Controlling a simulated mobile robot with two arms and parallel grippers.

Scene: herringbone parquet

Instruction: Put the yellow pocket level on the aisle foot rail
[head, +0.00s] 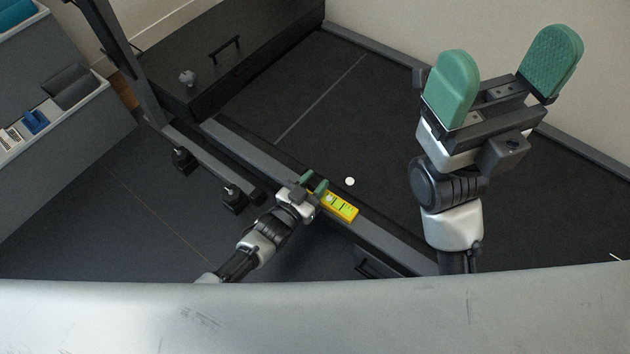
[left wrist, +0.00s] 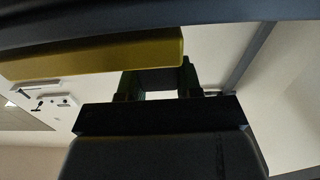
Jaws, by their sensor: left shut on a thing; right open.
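The yellow pocket level (head: 339,206) lies along the grey aisle foot rail (head: 385,243) in the head view. My left gripper (head: 314,186) is shut on the end of the level nearer to it. The level appears to be on or just above the rail; I cannot tell whether it touches. In the left wrist view the yellow level (left wrist: 95,55) fills the upper left, beside the dark gripper parts. My right gripper (head: 503,75) is open and empty, raised high at the right, its green finger pads wide apart.
A dark box with a handle (head: 223,49) stands at the back left. A wheeled frame (head: 205,165) is left of the rail. A small white disc (head: 350,181) lies on the dark floor beyond the rail. A grey shelf with bins (head: 50,135) is at far left.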

